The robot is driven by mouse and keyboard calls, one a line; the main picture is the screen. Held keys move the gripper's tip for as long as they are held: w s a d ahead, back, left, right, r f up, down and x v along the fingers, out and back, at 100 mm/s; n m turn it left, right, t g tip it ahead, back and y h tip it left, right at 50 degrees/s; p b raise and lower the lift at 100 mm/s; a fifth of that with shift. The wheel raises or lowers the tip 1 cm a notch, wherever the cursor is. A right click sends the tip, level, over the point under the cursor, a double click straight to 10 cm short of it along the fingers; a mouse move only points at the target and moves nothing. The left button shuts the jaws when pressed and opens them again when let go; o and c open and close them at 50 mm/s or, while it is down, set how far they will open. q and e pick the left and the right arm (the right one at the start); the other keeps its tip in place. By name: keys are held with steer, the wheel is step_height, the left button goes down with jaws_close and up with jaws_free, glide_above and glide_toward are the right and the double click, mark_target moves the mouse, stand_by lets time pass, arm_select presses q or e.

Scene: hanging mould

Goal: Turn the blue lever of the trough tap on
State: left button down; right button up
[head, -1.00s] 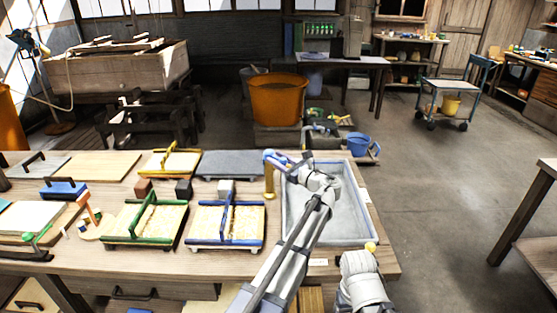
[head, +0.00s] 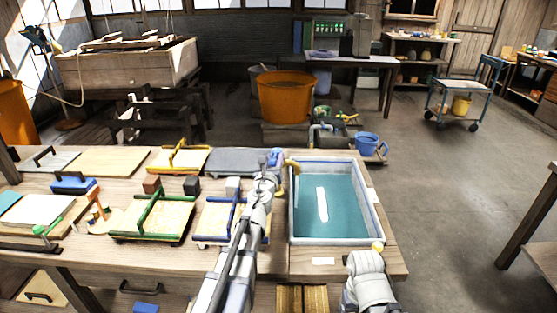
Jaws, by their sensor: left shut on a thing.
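The trough (head: 382,215) stands on the right end of the bench and holds teal water with a bright white streak on it. The brass tap spout (head: 292,164) reaches over its far left corner; the tap's post is hidden behind my arm. The blue lever (head: 276,156) shows as a small blue patch at the tap's top. My left gripper (head: 270,168) is shut on the lever, its fingers small and partly hidden by my wrist.
Left of the trough, a blue-handled mould (head: 213,222) and a green-handled mould (head: 150,220) lie close to my left arm. A yellow-handled mould (head: 180,160) and a grey slab (head: 236,160) lie behind. Open floor is to the right.

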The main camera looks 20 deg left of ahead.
arm_select(q)
steer(key=m+h, duration=0.1)
steer(key=h, duration=0.1)
steer(key=a+m+h, duration=0.1)
steer(key=h, duration=0.1)
steer(key=a+m+h, duration=0.1)
steer(key=m+h, duration=0.1)
steer(key=shift+w+a+h, duration=0.1)
steer(key=shift+w+h, duration=0.1)
steer(key=shift+h, duration=0.1)
steer(key=shift+w+a+m+g+h, duration=0.15)
steer(key=shift+m+g+h, duration=0.3)
steer(key=shift+m+h, duration=0.45)
steer(key=shift+a+m+g+h, duration=0.2)
steer(key=shift+m+g+h, duration=0.35)
steer(key=shift+h, duration=0.65)
steer(key=shift+m+h, duration=0.25)
steer(key=shift+h, duration=0.05)
steer(key=c, duration=0.6)
jaws_free()
steer(key=v, duration=0.8)
steer(key=shift+r, duration=0.15)
